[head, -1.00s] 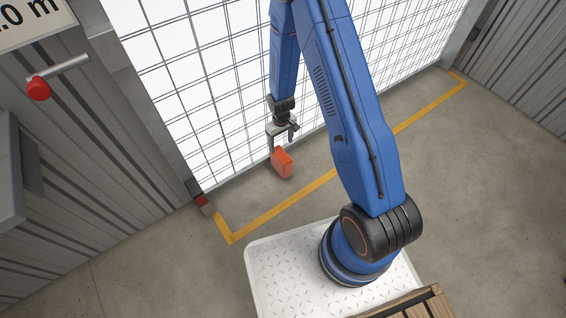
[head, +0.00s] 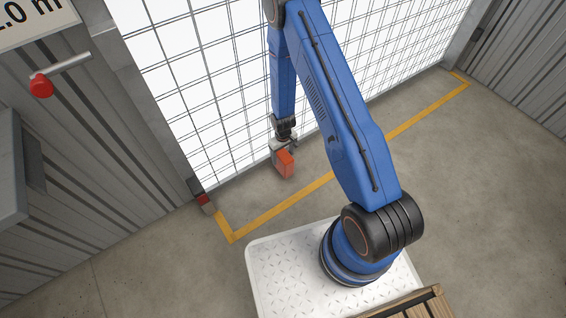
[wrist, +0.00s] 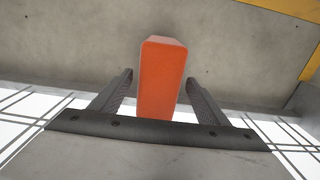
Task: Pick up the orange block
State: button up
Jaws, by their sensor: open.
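The orange block (head: 285,163) stands on the concrete floor by the mesh fence, inside the yellow line. In the wrist view the block (wrist: 162,75) is upright between the two dark fingers, with a gap on each side. My gripper (head: 284,150) is low over the block at the end of my blue arm. In the wrist view my gripper (wrist: 160,92) is open, with one finger left and one right of the block. The fingertips are partly hidden behind the block in the head view.
The white mesh fence (head: 225,95) rises close behind the block. A yellow floor line (head: 285,207) runs in front of it. A grey ribbed wall (head: 100,140) with a red-knobbed lever (head: 42,86) is at left. Open concrete floor (head: 470,190) lies at right.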

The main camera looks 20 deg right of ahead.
jog(key=shift+d+f, duration=0.1)
jog(key=shift+f, duration=2.3)
jog(key=c, duration=1.3)
